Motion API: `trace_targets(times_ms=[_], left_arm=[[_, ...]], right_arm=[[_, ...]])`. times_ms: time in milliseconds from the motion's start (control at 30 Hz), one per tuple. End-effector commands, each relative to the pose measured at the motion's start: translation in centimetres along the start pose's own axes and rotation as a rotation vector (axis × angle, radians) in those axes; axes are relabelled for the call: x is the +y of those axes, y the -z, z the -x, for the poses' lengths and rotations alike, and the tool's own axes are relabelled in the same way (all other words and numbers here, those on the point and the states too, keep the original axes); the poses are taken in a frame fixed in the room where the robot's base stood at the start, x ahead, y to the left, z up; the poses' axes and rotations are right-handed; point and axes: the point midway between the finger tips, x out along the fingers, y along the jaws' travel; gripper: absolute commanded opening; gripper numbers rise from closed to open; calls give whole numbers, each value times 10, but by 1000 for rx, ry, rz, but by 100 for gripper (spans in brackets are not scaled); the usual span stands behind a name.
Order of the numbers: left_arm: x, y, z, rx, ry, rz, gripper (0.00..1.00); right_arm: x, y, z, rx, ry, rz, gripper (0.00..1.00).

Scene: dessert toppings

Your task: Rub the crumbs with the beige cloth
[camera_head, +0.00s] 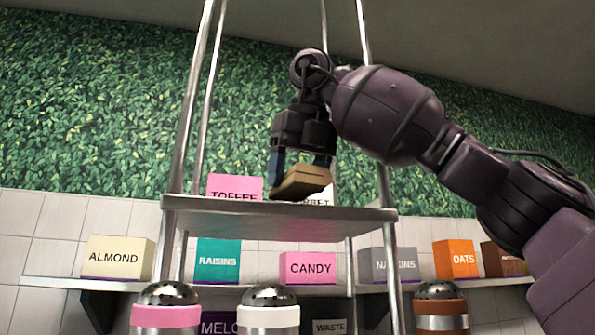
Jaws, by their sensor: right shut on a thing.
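The beige cloth (302,181) is a small folded tan pad in the middle of the head view. My right gripper (303,164) points down and is shut on it, with a finger on either side. The cloth is at the top metal shelf (280,217), near its front edge. The camera looks up from below, so I cannot tell whether the cloth touches the shelf. The shelf's top surface is hidden, and no crumbs show. My left gripper is not in view.
A pink TOFFEE box (236,188) and a white box (328,194) stand on the top shelf beside the gripper. Metal posts (190,95) rise around it. Behind, a wall shelf (70,284) holds several labelled boxes. Shakers (268,312) stand in front, below.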

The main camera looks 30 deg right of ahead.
Motion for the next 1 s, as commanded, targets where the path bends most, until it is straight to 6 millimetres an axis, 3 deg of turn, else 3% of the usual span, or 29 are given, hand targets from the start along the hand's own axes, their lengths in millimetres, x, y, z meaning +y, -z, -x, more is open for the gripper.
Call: trace_targets(times_ms=[1000], left_arm=[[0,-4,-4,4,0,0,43]], right_arm=[[0,4,-8,0,0,0,43]])
